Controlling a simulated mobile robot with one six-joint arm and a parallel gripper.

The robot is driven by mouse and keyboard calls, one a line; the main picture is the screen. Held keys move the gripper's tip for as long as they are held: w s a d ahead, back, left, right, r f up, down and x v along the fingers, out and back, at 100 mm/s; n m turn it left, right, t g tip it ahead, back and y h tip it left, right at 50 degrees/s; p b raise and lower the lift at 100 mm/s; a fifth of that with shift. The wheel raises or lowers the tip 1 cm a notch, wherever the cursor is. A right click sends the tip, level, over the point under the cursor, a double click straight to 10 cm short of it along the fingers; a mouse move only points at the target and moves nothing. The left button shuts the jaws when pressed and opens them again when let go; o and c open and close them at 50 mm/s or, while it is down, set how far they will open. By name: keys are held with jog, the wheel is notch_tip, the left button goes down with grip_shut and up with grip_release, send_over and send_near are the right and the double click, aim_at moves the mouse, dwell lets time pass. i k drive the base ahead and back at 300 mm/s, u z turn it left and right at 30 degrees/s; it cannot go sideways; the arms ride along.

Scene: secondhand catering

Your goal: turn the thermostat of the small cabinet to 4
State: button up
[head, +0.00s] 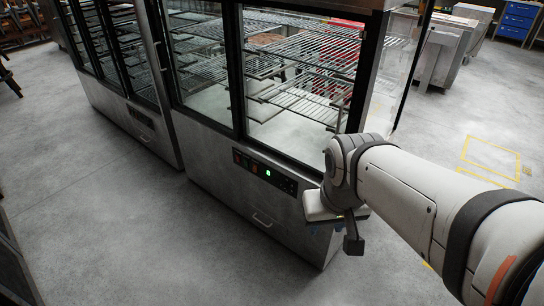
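A steel refrigerated display cabinet (225,190) with glass doors stands in the middle, with wire shelves behind the glass. Its black control panel (265,173) is on the lower front, with red-orange switches at its left and a lit green display. The panel's right end is dark; a thermostat dial and its numbers are too small to make out. My gripper (345,232) is at the cabinet's front right corner, to the right of and below the panel in the picture. My wrist hides part of that corner. Whether my gripper touches the cabinet, or is open or shut, I cannot tell.
A second, longer glass-door cabinet (125,122) with its own panel stands to the left. A pull handle (262,220) sits below the nearer panel. The grey floor (130,225) in front is clear. Steel equipment (440,55) and blue drawers (517,20) stand behind right.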

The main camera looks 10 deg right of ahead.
aim_at(284, 186)
jog(key=u, duration=0.65)
jog(key=i, duration=0.95)
jog(key=u, duration=0.1)
